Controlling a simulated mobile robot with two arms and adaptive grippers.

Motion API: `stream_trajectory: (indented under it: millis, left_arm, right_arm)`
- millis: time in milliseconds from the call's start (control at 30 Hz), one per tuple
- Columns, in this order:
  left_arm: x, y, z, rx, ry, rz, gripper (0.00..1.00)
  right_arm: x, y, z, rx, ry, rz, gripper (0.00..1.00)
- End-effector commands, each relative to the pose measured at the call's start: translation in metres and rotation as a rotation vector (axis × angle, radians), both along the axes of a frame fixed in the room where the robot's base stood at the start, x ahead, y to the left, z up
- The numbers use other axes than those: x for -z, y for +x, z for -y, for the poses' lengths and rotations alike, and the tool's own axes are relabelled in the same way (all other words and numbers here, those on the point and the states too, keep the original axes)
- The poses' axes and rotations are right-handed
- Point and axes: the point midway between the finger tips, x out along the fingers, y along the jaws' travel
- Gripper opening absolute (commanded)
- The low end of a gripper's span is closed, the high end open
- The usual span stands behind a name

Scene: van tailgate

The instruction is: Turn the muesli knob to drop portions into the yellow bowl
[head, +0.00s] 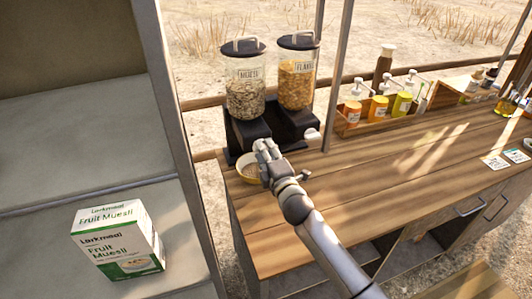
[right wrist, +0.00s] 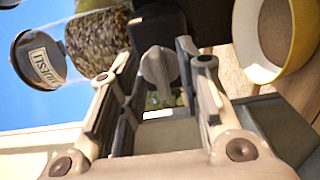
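The muesli dispenser (head: 245,92) is a clear canister of brown flakes with a dark lid, on a black stand. Its label also shows in the right wrist view (right wrist: 40,60). The grey muesli knob (right wrist: 158,70) lies between the fingers of my right gripper (right wrist: 158,55), which looks open with a small gap around the knob. In the head view my right gripper (head: 264,150) is at the front of the stand and hides the knob. The yellow bowl (head: 244,175) stands below the dispenser, partly covered by the gripper; its yellow rim (right wrist: 303,40) shows in the right wrist view. My left gripper is out of view.
A second dispenser of orange flakes (head: 297,82) stands right beside the muesli one, with a pale knob (head: 312,134). A wooden crate of bottles (head: 375,122) is farther right on the wooden counter (head: 400,165). A Fruit Muesli box (head: 118,240) sits on the left shelf.

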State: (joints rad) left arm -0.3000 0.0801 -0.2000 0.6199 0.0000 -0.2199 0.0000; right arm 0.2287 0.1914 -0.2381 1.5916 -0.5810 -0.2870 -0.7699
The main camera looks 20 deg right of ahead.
Motion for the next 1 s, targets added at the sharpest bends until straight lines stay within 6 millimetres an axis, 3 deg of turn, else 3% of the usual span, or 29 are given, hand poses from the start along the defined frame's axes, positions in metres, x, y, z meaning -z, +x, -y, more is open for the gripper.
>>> stream_trajectory:
  millis: [267, 700, 1000]
  left_arm:
    - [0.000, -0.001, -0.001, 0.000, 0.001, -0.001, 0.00]
    - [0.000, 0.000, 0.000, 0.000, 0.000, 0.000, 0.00]
    - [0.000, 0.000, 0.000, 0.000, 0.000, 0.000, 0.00]
  right_arm:
    - [0.001, -0.018, 0.001, -0.001, 0.000, -0.001, 0.32]
    - [0.001, -0.098, 0.003, 0.000, 0.001, -0.002, 0.32]
    - [0.000, -0.119, 0.004, 0.001, 0.000, 0.000, 0.32]
